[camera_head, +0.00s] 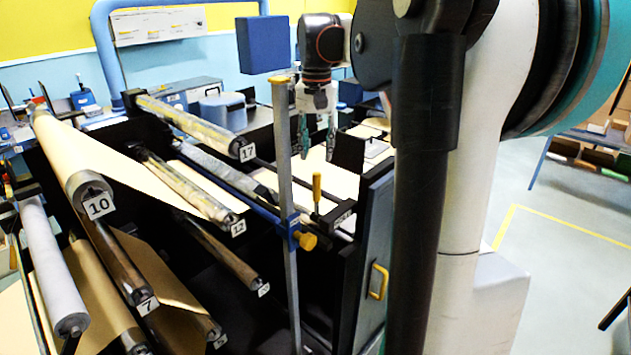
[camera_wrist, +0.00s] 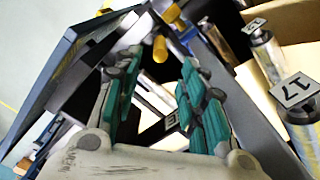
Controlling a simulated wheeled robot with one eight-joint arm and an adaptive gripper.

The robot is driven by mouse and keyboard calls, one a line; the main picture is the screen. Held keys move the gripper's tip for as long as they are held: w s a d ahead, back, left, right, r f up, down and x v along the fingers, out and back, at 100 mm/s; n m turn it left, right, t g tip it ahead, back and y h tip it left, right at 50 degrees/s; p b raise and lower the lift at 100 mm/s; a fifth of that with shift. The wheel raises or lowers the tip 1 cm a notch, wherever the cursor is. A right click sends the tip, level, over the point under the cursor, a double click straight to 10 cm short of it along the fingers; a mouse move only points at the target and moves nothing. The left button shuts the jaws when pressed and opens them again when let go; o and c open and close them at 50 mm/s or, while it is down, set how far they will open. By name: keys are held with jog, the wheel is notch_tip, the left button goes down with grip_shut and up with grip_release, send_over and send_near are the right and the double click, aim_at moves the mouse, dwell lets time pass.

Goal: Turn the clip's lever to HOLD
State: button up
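The lever (camera_head: 317,187) is a short yellow handle standing near upright on dark hardware at the roll stand's near corner. A small lettered label (camera_head: 343,216) lies beside its base, too small to read. My gripper (camera_head: 317,150) hangs above the lever with its fingers pointing down, apart and empty. In the wrist view its teal fingers (camera_wrist: 158,80) are spread wide. A yellow handle end, which looks like the lever (camera_wrist: 160,48), shows between and beyond the fingertips, with no visible contact. A partly hidden label (camera_wrist: 172,121) also shows between the fingers.
A grey upright post (camera_head: 286,170) with a blue clamp and yellow knob (camera_head: 304,241) stands just left of the lever. A dark panel (camera_head: 375,260) with a yellow pull is at right. Numbered rolls, including 17 (camera_head: 190,122) and 10 (camera_head: 85,190), fill the left.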

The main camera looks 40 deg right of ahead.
send_near(317, 198)
jog(key=f, duration=0.5)
jog(key=shift+w+d+f, duration=0.25)
jog(key=shift+w+d, duration=0.1)
jog(key=shift+w, duration=0.05)
grip_shut()
